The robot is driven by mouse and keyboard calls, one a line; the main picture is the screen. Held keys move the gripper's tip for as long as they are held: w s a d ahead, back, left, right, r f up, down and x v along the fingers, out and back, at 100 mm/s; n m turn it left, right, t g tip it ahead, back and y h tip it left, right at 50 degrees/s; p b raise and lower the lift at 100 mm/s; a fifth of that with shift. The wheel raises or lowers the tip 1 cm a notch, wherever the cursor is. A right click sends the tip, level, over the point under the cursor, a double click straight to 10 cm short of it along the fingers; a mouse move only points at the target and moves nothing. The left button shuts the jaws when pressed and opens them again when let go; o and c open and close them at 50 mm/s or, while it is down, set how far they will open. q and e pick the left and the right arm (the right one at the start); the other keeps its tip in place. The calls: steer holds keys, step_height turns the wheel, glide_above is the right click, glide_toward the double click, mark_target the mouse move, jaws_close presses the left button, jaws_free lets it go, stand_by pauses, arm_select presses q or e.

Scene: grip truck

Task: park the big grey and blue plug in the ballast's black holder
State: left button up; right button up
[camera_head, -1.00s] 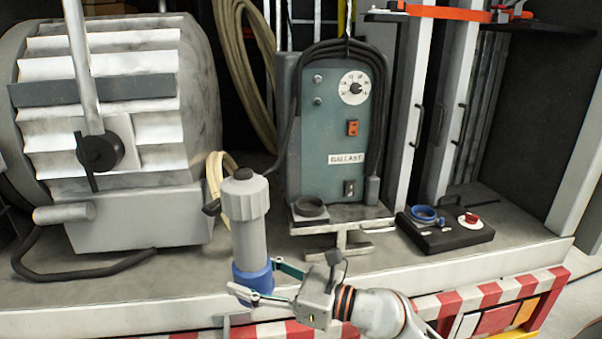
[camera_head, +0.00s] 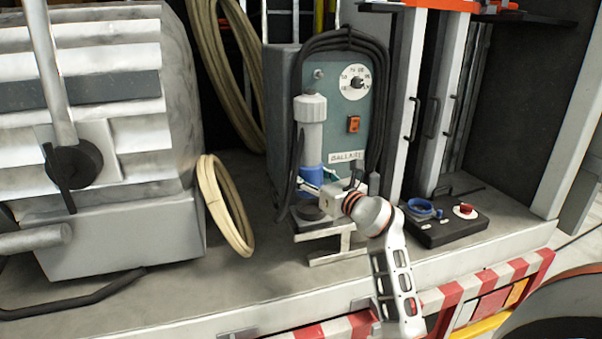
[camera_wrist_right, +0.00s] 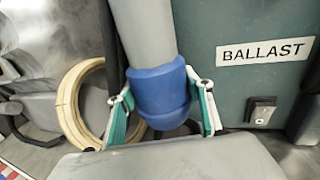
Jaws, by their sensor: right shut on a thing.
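The big grey and blue plug (camera_head: 312,122) is upright in front of the left part of the teal ballast (camera_head: 344,122). My right gripper (camera_head: 309,182) is shut on the plug's blue collar, which also shows between the fingers in the right wrist view (camera_wrist_right: 160,95). The ballast's black holder (camera_head: 308,212) is a dark ring low at the ballast's front left, just below the plug's blue end. The gripper partly hides the gap between them, so I cannot tell whether they touch. My left gripper is not in view.
A black box with a blue ring socket and red knob (camera_head: 440,222) sits right of the ballast. A beige hose coil (camera_head: 228,205) stands left of it.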

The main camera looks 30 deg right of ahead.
steer(key=shift+w+d, duration=0.1)
steer(key=shift+d, duration=0.25)
steer(key=shift+f+h, duration=0.1)
steer(key=shift+h, duration=0.2)
steer(key=shift+d+f+b, duration=0.25)
steer(key=shift+f+b, duration=0.05)
steer(key=shift+f, duration=0.45)
steer(key=shift+d+f, duration=0.1)
steer(key=shift+f, duration=0.3)
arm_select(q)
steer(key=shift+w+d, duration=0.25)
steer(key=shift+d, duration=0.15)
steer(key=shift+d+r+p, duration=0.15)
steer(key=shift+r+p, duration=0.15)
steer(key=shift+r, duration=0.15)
arm_select(e)
steer(key=shift+a+f+m, duration=0.2)
steer(key=shift+a+m, duration=0.1)
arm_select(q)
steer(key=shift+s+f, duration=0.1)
arm_select(e)
steer(key=shift+d+f, duration=0.15)
steer(key=shift+f, duration=0.2)
arm_select(q)
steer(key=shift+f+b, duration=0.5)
steer(key=shift+b, duration=0.15)
arm_select(e)
steer(key=shift+f, duration=1.65)
